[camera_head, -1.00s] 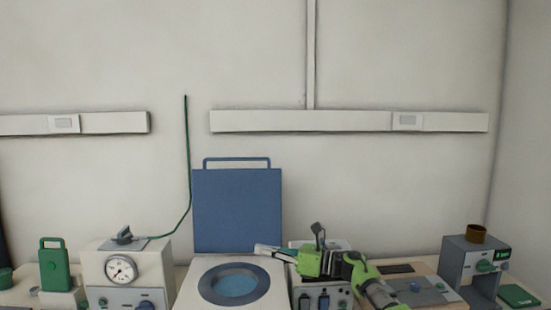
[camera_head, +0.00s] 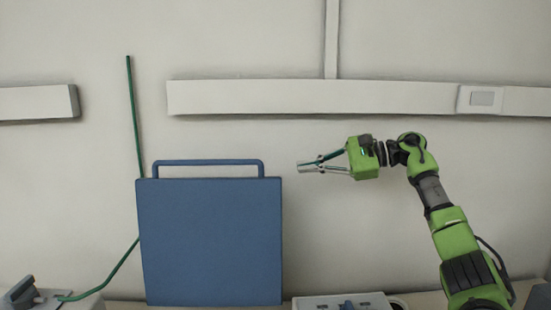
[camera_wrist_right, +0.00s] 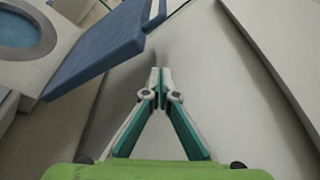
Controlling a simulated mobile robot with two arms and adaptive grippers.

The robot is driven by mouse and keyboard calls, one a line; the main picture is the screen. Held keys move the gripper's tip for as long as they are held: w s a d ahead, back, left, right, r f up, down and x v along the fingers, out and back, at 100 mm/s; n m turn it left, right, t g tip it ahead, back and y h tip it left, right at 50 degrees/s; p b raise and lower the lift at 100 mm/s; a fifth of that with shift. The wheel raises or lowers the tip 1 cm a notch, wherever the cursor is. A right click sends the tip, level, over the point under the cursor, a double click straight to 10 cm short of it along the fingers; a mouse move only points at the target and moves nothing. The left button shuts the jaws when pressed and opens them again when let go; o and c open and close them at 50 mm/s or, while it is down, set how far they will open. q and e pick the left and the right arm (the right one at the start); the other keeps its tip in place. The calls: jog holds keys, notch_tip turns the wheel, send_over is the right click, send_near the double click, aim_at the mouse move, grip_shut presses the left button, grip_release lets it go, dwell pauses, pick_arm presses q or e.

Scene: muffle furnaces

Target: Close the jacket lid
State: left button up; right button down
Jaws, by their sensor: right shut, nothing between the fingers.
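The blue jacket lid (camera_head: 210,240) stands upright in the head view, with its bar handle (camera_head: 208,162) along the top edge. In the right wrist view the lid (camera_wrist_right: 97,48) shows at the upper left, and the jacket's round blue opening (camera_wrist_right: 18,28) lies uncovered beside it. My right gripper (camera_head: 302,167) is shut and empty, to the right of the lid's handle and about level with it in the picture, apart from it. Its closed fingertips show in the right wrist view (camera_wrist_right: 159,72). My left gripper is not in view.
A pale wall rail (camera_head: 310,97) runs across the wall above the lid. A green cable (camera_head: 134,150) rises left of the lid. A white device (camera_head: 345,302) sits low, right of the lid. The space between the gripper and the lid looks clear.

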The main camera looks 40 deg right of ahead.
jog(key=w+a+r+p, duration=0.1)
jog(key=w+a+p, duration=0.4)
jog(key=a, duration=0.3)
jog(key=shift+p, duration=0.65)
